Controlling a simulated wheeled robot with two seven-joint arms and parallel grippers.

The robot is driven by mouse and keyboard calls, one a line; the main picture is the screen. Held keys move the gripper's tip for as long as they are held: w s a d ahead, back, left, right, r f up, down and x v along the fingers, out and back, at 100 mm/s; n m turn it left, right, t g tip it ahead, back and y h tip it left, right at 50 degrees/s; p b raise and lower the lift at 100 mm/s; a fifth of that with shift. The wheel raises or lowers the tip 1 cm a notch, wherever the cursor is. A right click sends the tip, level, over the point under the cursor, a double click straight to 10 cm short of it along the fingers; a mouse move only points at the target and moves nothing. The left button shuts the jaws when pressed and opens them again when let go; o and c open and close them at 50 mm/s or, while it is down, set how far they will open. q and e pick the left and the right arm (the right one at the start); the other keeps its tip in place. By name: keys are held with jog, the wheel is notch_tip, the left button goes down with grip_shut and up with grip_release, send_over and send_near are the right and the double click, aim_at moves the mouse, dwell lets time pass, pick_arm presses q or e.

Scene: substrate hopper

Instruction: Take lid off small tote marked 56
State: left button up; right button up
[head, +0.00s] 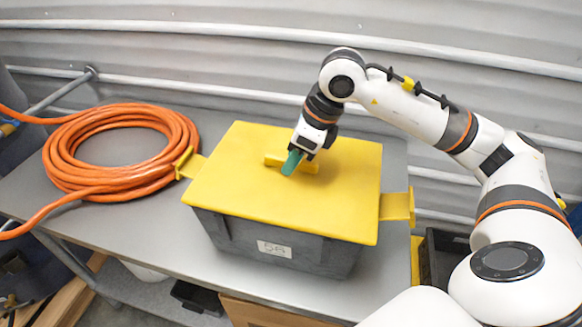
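A dark grey tote (310,251) stands on the metal bench, with a white label (275,249) reading 56 on its front. A flat yellow lid (235,185) lies on top of it, with a small raised yellow handle in its middle. My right gripper (293,162) reaches down from above at this handle. Its green fingertip covers part of the handle, so I cannot tell whether the fingers are closed on it. My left gripper is not in the picture.
A coiled orange hose (180,160) lies on the bench (185,240) left of the tote. Yellow latches stick out at the tote's left and right (397,206) sides. A black crate (445,255) stands right of the tote, partly behind my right arm. Corrugated wall runs behind.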

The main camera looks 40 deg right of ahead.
grip_shut()
jog(key=shift+w, duration=0.1)
dwell(0.3)
